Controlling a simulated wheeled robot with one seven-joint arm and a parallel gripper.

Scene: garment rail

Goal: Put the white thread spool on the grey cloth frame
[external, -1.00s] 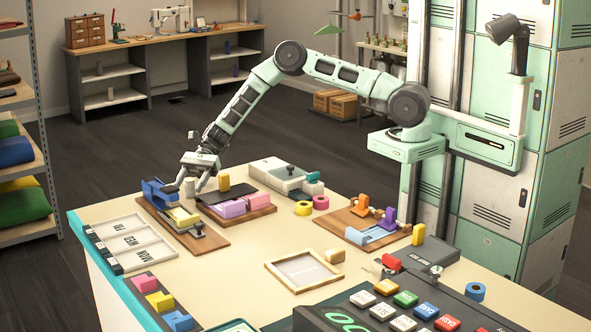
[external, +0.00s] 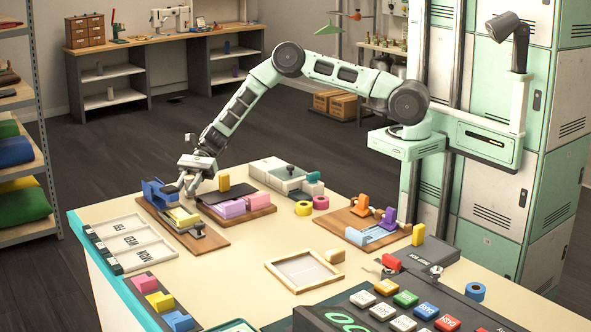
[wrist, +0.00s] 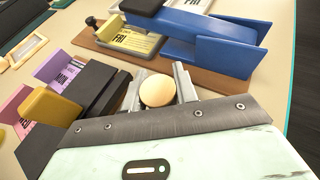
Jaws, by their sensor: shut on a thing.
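The white thread spool shows as a round cream end (wrist: 157,91) in the wrist view. My gripper (wrist: 158,88) has a finger on each side of it and is shut on it. In the external view my gripper (external: 183,188) is at the far left of the table, between the blue holder and the pink blocks; the spool is mostly hidden there by the fingers. The grey cloth frame (external: 272,268), a pale wooden rim around grey cloth, lies flat near the middle of the table, apart from my gripper. Its cloth looks empty.
A blue holder (external: 153,189) and a yellow card stamp stand on a brown board beside my gripper. A tan block (external: 335,256) sits by the frame's far right corner. Bare table lies left of the frame.

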